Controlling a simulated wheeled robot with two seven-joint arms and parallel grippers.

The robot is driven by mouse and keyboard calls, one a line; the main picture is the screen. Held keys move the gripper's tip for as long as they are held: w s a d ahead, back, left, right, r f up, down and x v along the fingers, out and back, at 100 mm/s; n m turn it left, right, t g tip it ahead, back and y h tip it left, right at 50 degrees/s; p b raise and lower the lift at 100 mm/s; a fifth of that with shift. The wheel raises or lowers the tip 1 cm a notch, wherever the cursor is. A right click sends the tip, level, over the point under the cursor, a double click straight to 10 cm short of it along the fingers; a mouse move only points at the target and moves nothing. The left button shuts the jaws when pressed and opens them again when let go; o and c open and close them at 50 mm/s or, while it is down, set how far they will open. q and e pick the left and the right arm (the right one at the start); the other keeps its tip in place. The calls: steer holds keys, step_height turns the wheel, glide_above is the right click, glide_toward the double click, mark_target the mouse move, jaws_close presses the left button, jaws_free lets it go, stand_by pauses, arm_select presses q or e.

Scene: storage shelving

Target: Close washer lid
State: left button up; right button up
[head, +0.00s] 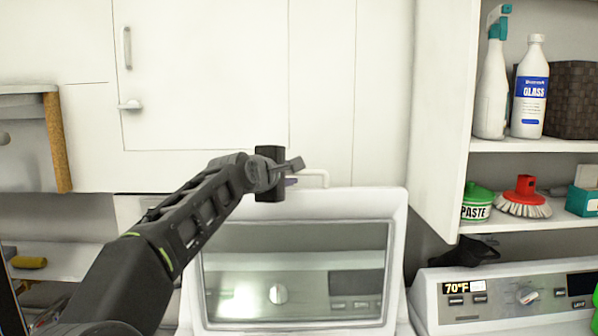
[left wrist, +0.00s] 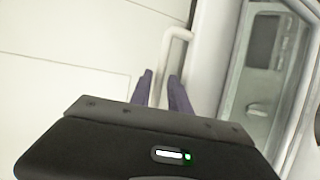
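The washer lid (head: 399,232) stands raised, a white frame around a see-through window, in the middle of the head view. A knob and panel show through the window. A white bar handle (head: 318,174) is at the lid's top edge. My left gripper (head: 292,182) is at the handle's left end, its fingers mostly hidden by its body. In the left wrist view, the purple fingers (left wrist: 162,90) are apart, and the white handle bar (left wrist: 178,34) runs down between them. I cannot tell whether they touch it. My right gripper is not in view.
A white cabinet (head: 205,70) is behind my arm. Shelves at right hold a spray bottle (head: 493,85), a white bottle (head: 531,90), a paste tub (head: 476,203) and a red brush (head: 524,197). Another machine's control panel (head: 510,297) is at lower right.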

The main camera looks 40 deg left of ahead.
arm_select(q)
steer(key=p+x, duration=0.1)
steer(key=x, duration=0.5)
steer(key=shift+p, duration=0.4)
steer(key=shift+c, duration=0.2)
jaws_close()
stand_by(0.7)
